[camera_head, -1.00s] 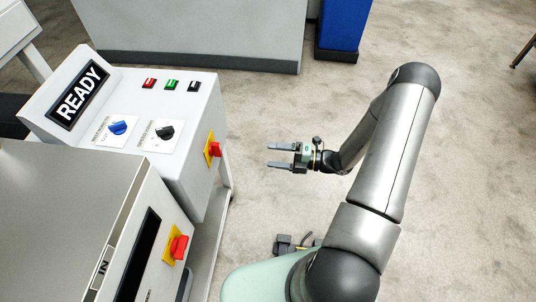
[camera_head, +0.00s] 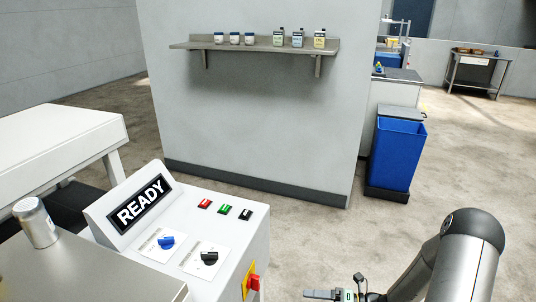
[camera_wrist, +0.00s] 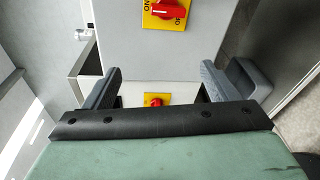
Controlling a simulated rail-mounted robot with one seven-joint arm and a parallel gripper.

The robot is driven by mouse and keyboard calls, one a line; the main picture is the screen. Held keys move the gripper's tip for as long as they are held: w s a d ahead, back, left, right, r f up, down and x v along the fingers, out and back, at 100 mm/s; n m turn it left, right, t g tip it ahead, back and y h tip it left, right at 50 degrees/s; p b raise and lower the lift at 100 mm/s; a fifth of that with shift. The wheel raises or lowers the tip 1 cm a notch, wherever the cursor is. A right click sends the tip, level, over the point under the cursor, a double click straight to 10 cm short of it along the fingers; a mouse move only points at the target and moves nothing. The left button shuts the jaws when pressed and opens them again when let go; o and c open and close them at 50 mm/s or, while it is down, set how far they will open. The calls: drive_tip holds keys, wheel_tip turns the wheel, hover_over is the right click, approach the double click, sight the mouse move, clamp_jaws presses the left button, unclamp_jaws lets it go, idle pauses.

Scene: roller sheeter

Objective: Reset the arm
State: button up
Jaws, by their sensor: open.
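My gripper (camera_head: 334,295) shows at the bottom edge of the head view, to the right of the control panel and apart from it. Its lower part is cut off by the frame. In the wrist view my gripper (camera_wrist: 160,88) has its two dark fingers spread wide, with nothing between them. Beyond the fingers is the side of the machine, with a red rotary switch on a yellow plate (camera_wrist: 168,12) above and another red switch (camera_wrist: 154,100) lower down. My arm rises at the lower right of the head view.
The control panel (camera_head: 225,232) has a READY display (camera_head: 145,204), coloured buttons and knobs. A metal can (camera_head: 37,225) stands on the steel top at left. A wall shelf (camera_head: 255,45) holds small containers. A blue bin (camera_head: 396,155) stands behind. The floor right of the panel is clear.

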drive_tip(key=s+r+m+g+h+p, duration=0.1)
drive_tip(key=s+r+m+h, duration=0.7)
drive_tip(key=m, duration=0.9)
drive_tip(key=s+r+m+g+h+p, duration=0.1)
drive_tip(key=s+r+m+g+h, duration=0.1)
drive_tip(key=s+r+m+h, duration=0.6)
drive_tip(key=shift+s+a+r+m+g+p, duration=0.35)
drive_tip(key=shift+s+r+m, duration=0.6)
drive_tip(key=shift+r+m, duration=3.35)
drive_tip(key=shift+f+m, duration=0.7)
drive_tip(key=shift+f, duration=0.05)
